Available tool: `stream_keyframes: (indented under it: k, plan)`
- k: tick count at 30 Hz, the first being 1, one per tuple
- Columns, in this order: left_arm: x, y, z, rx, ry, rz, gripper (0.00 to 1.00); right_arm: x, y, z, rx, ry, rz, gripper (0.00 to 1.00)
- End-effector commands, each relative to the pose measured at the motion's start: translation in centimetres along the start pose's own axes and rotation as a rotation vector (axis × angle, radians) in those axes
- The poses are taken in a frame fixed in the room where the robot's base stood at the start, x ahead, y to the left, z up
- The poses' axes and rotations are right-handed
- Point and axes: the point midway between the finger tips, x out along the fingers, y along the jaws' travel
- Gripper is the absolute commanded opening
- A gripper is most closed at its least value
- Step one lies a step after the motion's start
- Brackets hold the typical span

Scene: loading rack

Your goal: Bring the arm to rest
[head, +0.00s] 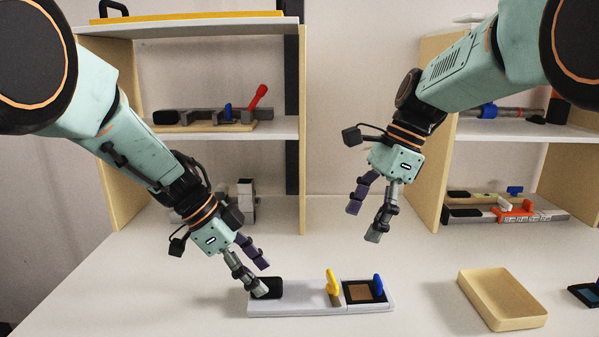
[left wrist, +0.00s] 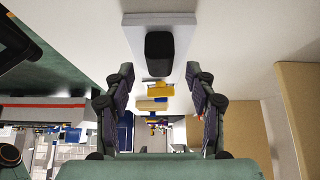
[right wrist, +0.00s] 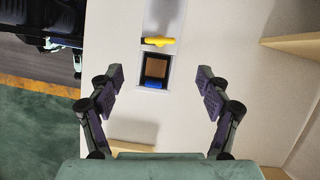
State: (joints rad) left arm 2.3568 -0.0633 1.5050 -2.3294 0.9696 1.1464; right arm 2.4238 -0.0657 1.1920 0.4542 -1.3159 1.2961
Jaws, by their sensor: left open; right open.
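A white loading rack board (head: 310,299) lies on the table, with a black block (head: 269,287) at its left end. A yellow lever (head: 332,284), a black-framed brown square (head: 362,291) and a blue lever (head: 379,285) are at its right. My left gripper (head: 261,276) is open over the black block, one finger overlapping it in the head view; the left wrist view shows the block (left wrist: 160,45) beyond the spread fingers. I cannot tell whether they touch. My right gripper (head: 364,221) is open and empty, above and behind the board; the right wrist view shows the brown square (right wrist: 156,67) between its fingers.
An empty tan tray (head: 503,298) stands right of the board, with a dark item (head: 585,294) at the right edge. Shelves with tools stand behind on the left (head: 220,130) and right (head: 510,210). The table between the shelves is clear.

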Motion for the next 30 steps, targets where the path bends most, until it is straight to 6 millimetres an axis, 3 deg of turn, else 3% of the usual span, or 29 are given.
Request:
stream_keyframes:
  k: [6, 9, 15, 30]
  plan:
    - [3.6, 0.1, 0.0, 0.000, -0.002, 0.003, 0.56, 0.0, 0.0, 0.0, 0.000, 0.000, 0.000, 0.77]
    - [3.2, 0.0, 0.0, 0.001, 0.000, -0.001, 0.56, 1.6, 0.1, 0.0, 0.000, 0.001, 0.005, 0.77]
    - [3.2, 0.0, 0.0, 0.000, 0.000, 0.000, 0.56, 2.8, 0.0, 0.0, -0.001, 0.000, 0.001, 0.77]
    - [3.2, 0.0, 0.0, 0.000, 0.000, 0.000, 0.56, 2.2, -0.1, 0.0, -0.001, 0.000, -0.001, 0.77]
